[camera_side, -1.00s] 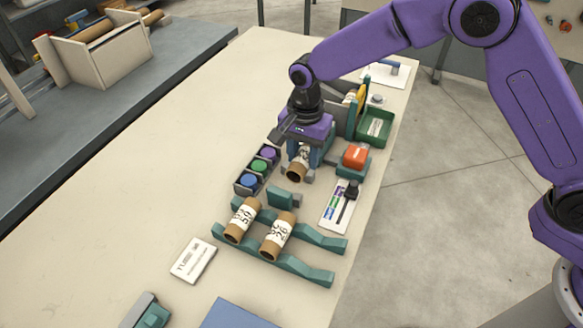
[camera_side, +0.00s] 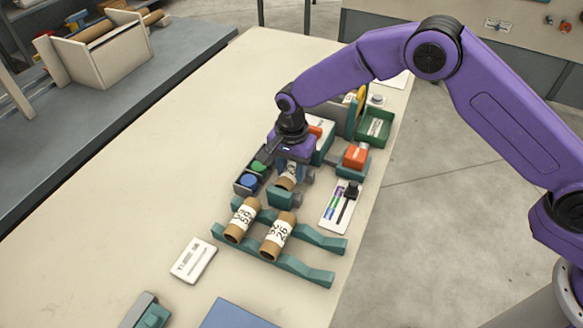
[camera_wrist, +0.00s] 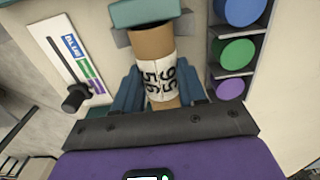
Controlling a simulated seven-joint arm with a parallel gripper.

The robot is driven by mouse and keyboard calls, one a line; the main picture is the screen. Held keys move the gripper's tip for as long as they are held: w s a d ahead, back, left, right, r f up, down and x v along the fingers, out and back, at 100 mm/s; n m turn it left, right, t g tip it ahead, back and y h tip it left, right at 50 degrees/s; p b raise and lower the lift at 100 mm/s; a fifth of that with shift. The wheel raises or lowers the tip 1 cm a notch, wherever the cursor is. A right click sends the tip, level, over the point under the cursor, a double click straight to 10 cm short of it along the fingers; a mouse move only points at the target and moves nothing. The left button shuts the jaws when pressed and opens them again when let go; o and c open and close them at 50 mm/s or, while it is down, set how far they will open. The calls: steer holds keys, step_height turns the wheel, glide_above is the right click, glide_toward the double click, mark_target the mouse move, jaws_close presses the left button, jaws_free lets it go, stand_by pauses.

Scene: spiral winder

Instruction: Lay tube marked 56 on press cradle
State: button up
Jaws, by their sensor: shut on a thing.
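A brown cardboard tube with a white label marked 56 (camera_wrist: 152,45) is between the fingers of my gripper (camera_wrist: 160,95) in the wrist view. In the side view my gripper (camera_side: 292,168) points down and is shut on this tube (camera_side: 286,183), which is partly hidden by the fingers. The tube's front end is close to a teal block (camera_side: 282,197), also at the top of the wrist view (camera_wrist: 148,12); I cannot tell whether they touch. I cannot tell for certain which part is the press cradle.
Two labelled tubes, one at left (camera_side: 241,221) and one at right (camera_side: 277,235), lie on a teal rack (camera_side: 315,268). A bin of coloured caps (camera_side: 247,182) stands left of my gripper. An orange block (camera_side: 356,155) and a slider card (camera_side: 340,205) stand right.

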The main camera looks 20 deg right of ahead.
mark_target(291, 169)
steer(key=shift+f, duration=0.6)
steer(key=o, duration=1)
steer(key=shift+r, duration=0.15)
step_height(291, 169, up, 13)
